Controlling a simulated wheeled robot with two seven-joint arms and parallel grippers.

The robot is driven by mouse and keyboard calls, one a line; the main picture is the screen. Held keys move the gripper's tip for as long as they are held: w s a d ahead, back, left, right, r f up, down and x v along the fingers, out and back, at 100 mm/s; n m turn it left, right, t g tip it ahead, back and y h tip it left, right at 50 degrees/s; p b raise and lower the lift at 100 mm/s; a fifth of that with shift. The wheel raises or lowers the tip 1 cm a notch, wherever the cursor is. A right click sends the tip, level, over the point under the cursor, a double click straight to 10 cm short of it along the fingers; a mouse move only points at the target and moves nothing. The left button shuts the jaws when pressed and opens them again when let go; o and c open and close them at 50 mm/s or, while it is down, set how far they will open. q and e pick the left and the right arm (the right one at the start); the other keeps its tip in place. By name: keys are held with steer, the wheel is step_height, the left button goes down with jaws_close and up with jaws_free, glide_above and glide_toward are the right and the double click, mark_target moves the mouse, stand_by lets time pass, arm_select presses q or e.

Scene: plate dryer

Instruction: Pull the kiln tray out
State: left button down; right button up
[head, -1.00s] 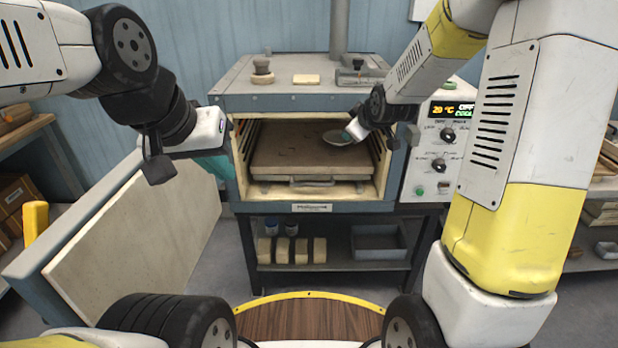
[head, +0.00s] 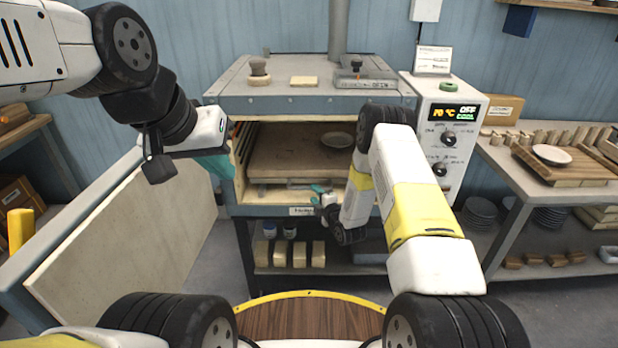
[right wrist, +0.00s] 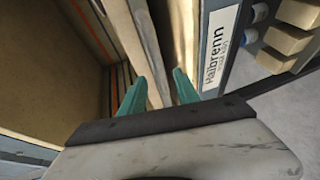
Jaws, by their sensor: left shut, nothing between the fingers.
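The kiln (head: 310,103) stands open, its door (head: 125,235) swung out to the left. The brown kiln tray (head: 285,157) is inside the chamber, with a small plate (head: 337,139) on it. My right gripper (head: 321,190) is at the front of the chamber, low by the tray's front edge, where the arm and gripper hide part of the tray front and its handle. In the right wrist view its two teal fingers (right wrist: 158,92) are apart, with a pale bar running between and beyond them; contact cannot be told. My left gripper (head: 218,166) is shut and empty by the kiln's left front edge.
The control panel (head: 452,135) is right of the chamber. A side table (head: 510,170) at the right holds a wooden board (head: 560,172) with a white plate. A shelf below the kiln holds several pale blocks (head: 290,254). Floor shows between the kiln and my base.

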mark_target(309, 188)
steer(key=x, duration=0.6)
steer(key=shift+w+a, duration=0.1)
steer(key=shift+w, duration=0.1)
jaws_close()
steer(key=shift+f, duration=0.1)
stand_by(1.1)
